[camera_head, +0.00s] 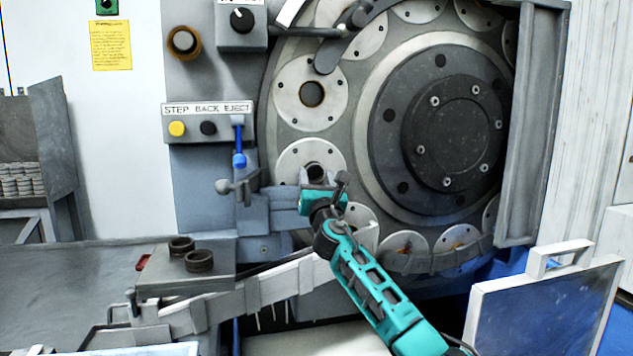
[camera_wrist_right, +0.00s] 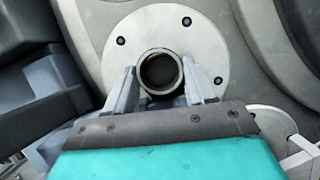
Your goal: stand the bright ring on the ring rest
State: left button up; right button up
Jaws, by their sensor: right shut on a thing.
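My right gripper (camera_head: 314,182), on a teal arm, is at the lower pale disc of the machine's wheel. In the right wrist view its two fingers (camera_wrist_right: 160,78) are on either side of a ring (camera_wrist_right: 160,57) with a shiny rim and dark bore, and are shut on it. The ring lies in front of the disc's centre; I cannot tell whether it is still seated there. In the head view the gripper mostly hides it. Two dark brown rings (camera_head: 181,245) sit on a grey block (camera_head: 160,268) at the lower left. I cannot tell for sure which part is the ring rest.
A control box (camera_head: 208,128) with a blue lever (camera_head: 239,150) is left of the discs. A sloping chute (camera_head: 250,292) runs below my right gripper. A framed panel with a handle (camera_head: 545,300) stands at the lower right. The dark bench (camera_head: 60,290) at left has free room.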

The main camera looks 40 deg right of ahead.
jog(key=shift+f+b, duration=0.4)
jog(key=shift+f, duration=0.15)
dwell(0.4)
jog(key=shift+a, duration=0.1)
dwell(0.6)
jog(key=shift+a+f, duration=0.1)
jog(key=shift+f, duration=0.1)
dwell(1.0)
jog(key=o, duration=0.8)
jog(key=shift+c, duration=0.2)
jog(key=shift+o, duration=0.3)
jog(key=o, duration=0.5)
jog(key=shift+o, duration=0.9)
jog(key=shift+r, duration=0.1)
